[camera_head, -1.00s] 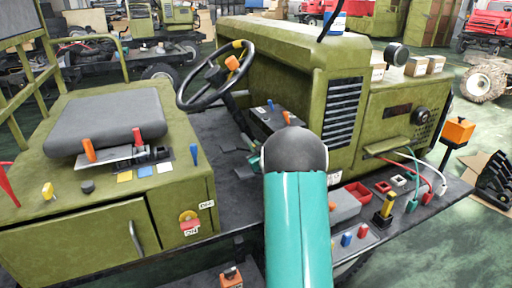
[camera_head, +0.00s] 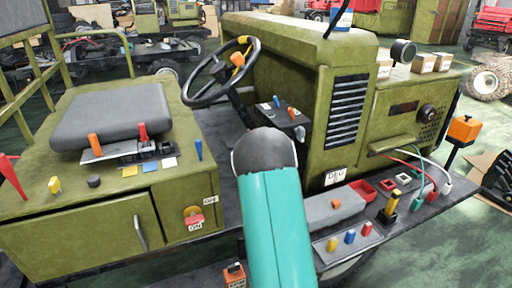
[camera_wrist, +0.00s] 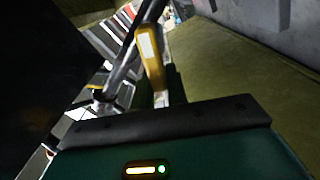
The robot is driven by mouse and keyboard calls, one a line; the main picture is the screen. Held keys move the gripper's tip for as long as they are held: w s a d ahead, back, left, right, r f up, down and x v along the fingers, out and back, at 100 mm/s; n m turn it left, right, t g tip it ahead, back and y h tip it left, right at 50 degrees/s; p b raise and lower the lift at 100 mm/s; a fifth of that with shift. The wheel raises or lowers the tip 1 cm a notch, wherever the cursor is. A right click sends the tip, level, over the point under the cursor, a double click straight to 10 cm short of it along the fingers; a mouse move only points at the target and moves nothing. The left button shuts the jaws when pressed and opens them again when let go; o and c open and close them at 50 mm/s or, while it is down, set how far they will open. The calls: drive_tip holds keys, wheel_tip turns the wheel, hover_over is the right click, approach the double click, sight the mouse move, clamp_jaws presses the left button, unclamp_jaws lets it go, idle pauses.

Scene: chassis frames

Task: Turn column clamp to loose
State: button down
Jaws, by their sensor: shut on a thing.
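The steering wheel (camera_head: 220,72) and its dark column (camera_head: 240,108) stand at the upper middle in the head view. My arm's teal link hides the lower column, the clamp and my gripper there. In the wrist view, my gripper (camera_wrist: 153,72) is close against a slanting dark rod (camera_wrist: 128,48), which looks like the column. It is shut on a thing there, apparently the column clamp.
The seat (camera_head: 112,115) is at left and the green hood (camera_head: 290,50) behind. A side shelf (camera_head: 335,243) with several coloured knobs lies at right.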

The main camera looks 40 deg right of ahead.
drive_tip(key=shift+f+n, duration=0.3)
drive_tip(key=shift+n, duration=0.6)
drive_tip(key=shift+f+n, duration=0.25)
drive_tip(key=shift+n, duration=0.65)
drive_tip(key=c, duration=1.4)
unclamp_jaws()
drive_tip(key=shift+s+a, duration=0.1)
drive_tip(key=v, duration=1.3)
drive_tip(key=shift+s+a, duration=0.15)
drive_tip(key=shift+s, duration=0.15)
drive_tip(key=shift+r, duration=0.1)
